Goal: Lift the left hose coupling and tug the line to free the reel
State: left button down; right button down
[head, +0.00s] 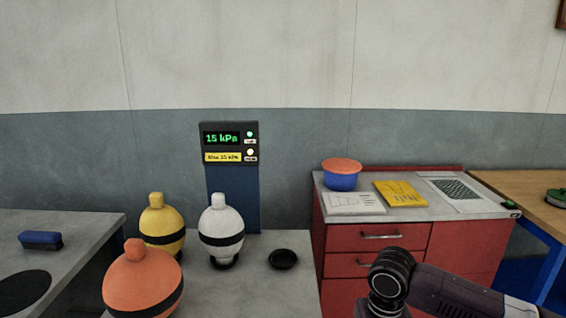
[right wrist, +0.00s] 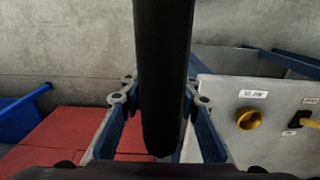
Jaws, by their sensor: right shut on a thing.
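My right gripper (right wrist: 163,98) is in the right wrist view, shut on a thick black cylinder (right wrist: 165,60). The cylinder runs from the top edge down between the two blue fingers, and its lower end is near the palm. I cannot tell whether it is a hose or part of a coupling. In the head view only a dark link of my right arm shows at the bottom right; the gripper itself is out of frame. My left gripper is in neither view. No reel and no left hose coupling can be made out.
A pressure display (head: 230,142) reads 15 kPa. Yellow (head: 162,224), white (head: 221,229) and orange (head: 143,283) floats and a black dish (head: 283,259) stand on the grey table. A red cabinet (head: 455,250) stands right. A pale panel (right wrist: 270,140) carries a yellow ring (right wrist: 248,118).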

jog(key=shift+w+f, duration=0.2)
jog(key=shift+w, duration=0.2)
jog(key=w+f+b, duration=0.3)
jog(key=w+f, duration=0.3)
jog(key=w, duration=0.5)
jog(key=shift+w+a, duration=0.2)
jog(key=shift+a, duration=0.1)
dwell(0.9)
jog(key=shift+f, duration=0.1)
